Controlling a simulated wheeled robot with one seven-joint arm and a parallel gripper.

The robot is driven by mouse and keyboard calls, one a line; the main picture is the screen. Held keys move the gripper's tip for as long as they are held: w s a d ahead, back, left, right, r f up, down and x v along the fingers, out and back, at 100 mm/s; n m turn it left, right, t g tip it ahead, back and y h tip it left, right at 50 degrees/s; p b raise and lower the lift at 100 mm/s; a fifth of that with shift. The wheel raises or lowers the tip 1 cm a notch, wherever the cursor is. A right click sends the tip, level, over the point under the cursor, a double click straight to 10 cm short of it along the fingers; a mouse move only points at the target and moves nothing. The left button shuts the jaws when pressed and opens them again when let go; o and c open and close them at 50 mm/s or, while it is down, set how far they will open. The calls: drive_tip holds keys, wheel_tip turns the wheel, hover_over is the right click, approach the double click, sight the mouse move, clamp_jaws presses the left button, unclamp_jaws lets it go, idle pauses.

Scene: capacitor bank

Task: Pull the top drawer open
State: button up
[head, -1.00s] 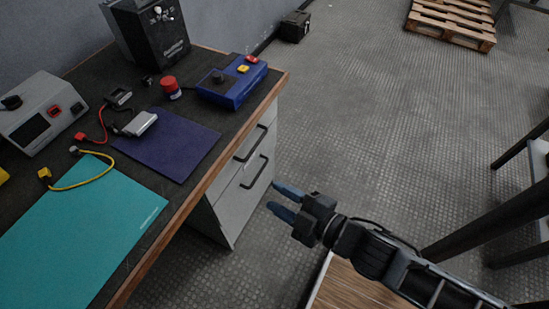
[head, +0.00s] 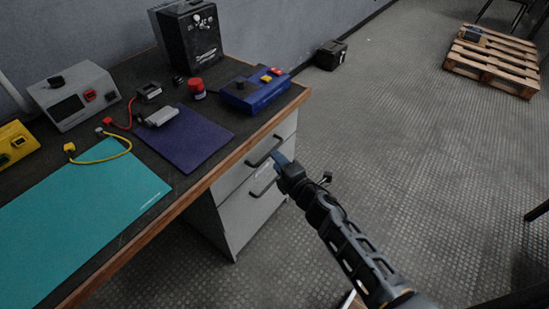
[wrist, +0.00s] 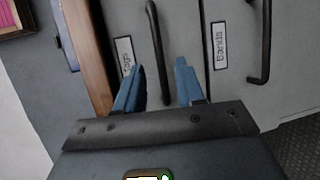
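The top drawer (head: 241,168) is the upper grey front under the wooden bench edge, and it looks closed. Its dark bar handle (head: 263,152) also shows in the wrist view (wrist: 155,45), where a partly hidden label sits beside it. My gripper (head: 279,159) is at the drawer fronts, beside that handle. In the wrist view its two blue fingers (wrist: 158,68) are apart, with the top handle showing in the gap between them. Neither finger clearly touches the handle, and I cannot tell how deep they reach around it.
The lower drawer (wrist: 232,90), labelled "Bands", has its own handle (wrist: 265,45). The bench top (head: 85,143) overhangs the drawers and carries a blue control box (head: 255,92) and other devices. Open floor (head: 400,140) lies to the right; a pallet (head: 492,62) is far off.

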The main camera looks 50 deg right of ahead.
drive_tip(key=x, duration=0.3)
drive_tip(key=shift+w, duration=0.25)
drive_tip(key=shift+c, duration=0.5)
clamp_jaws()
